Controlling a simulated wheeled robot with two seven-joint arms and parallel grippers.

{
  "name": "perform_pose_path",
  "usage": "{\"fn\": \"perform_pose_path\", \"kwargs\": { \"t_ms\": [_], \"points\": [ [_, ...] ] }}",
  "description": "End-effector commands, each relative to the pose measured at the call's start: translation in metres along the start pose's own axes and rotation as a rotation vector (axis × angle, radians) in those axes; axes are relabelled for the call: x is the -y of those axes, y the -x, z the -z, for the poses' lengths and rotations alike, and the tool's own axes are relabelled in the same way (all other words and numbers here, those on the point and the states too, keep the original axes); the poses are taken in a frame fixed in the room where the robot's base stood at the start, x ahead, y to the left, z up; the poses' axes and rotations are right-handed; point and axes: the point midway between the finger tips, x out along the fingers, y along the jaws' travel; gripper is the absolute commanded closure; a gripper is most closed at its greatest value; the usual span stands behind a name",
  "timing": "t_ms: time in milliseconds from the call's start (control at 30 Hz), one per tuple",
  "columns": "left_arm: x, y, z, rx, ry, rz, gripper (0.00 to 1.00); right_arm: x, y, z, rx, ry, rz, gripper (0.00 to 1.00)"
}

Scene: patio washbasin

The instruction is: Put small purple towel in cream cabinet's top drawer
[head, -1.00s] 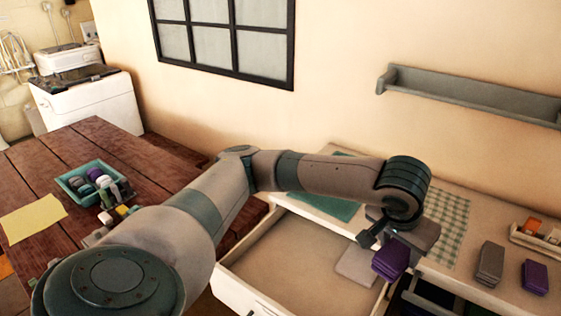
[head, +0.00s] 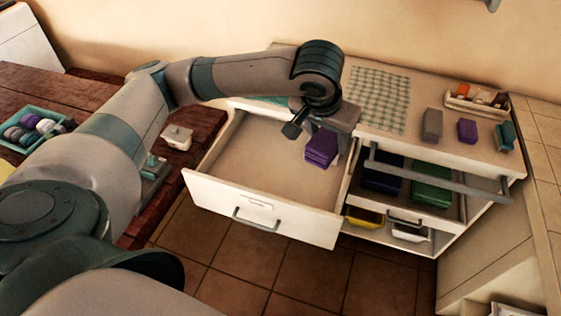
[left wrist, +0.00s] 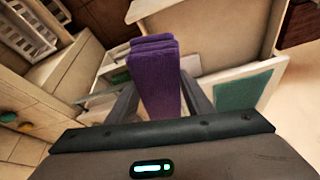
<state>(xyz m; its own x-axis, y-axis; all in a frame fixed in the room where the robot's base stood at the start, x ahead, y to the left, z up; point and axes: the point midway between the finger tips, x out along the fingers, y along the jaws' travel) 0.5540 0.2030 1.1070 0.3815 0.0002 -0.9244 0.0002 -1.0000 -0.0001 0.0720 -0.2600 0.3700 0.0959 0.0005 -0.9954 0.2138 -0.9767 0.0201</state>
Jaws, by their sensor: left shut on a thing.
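A small purple folded towel (head: 321,148) is held in my left gripper (head: 318,134), shut on it. In the left wrist view the towel (left wrist: 155,75) stands between the two fingers. In the head view, the towel appears over the right part of the open top drawer (head: 262,208) of the cream cabinet (head: 342,88); its height above the drawer floor is hard to tell. The visible drawer floor is bare, and the arm hides part of the cabinet top. My right gripper is not in view.
On the cabinet top are a checked cloth (head: 378,98), a grey stack (head: 432,124), another purple stack (head: 467,131), a teal stack (head: 504,137) and a small tray (head: 476,99). An open lower section (head: 405,185) with a grey rail lies right of the drawer.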

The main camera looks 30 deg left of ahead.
Motion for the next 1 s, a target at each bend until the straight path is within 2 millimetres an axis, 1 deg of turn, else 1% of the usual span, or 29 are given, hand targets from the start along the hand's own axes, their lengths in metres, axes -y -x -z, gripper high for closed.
{"fn": "perform_pose_path", "kwargs": {
  "t_ms": [167,267,367,467,500,567,600,667,700,800,900,1000],
  "points": [
    [0.001,-0.009,0.006,0.001,0.007,0.002,0.76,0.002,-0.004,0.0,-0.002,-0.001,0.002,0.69],
    [0.004,-0.022,0.015,0.002,0.015,0.004,0.76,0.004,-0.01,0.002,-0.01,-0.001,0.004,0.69],
    [0.012,-0.043,0.03,0.004,0.031,0.009,0.76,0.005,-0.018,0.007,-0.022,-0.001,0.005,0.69],
    [0.028,-0.074,0.048,0.008,0.054,0.019,0.76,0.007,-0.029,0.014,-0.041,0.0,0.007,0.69],
    [0.038,-0.09,0.055,0.009,0.067,0.024,0.76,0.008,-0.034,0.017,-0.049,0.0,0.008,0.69],
    [0.056,-0.114,0.064,0.01,0.086,0.032,0.76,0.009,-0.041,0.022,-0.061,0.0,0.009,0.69],
    [0.069,-0.131,0.069,0.011,0.101,0.038,0.76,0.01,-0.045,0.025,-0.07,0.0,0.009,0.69],
    [0.091,-0.155,0.073,0.01,0.121,0.048,0.76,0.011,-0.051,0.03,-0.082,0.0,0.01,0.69],
    [0.106,-0.171,0.073,0.011,0.134,0.054,0.76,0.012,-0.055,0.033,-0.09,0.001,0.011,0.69],
    [0.142,-0.207,0.07,0.009,0.164,0.067,0.76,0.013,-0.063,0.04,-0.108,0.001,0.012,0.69],
    [0.173,-0.237,0.062,0.008,0.186,0.078,0.76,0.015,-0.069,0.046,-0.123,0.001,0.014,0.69],
    [0.197,-0.258,0.052,0.005,0.202,0.085,0.76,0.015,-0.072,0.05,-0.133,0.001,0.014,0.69]
  ]
}}
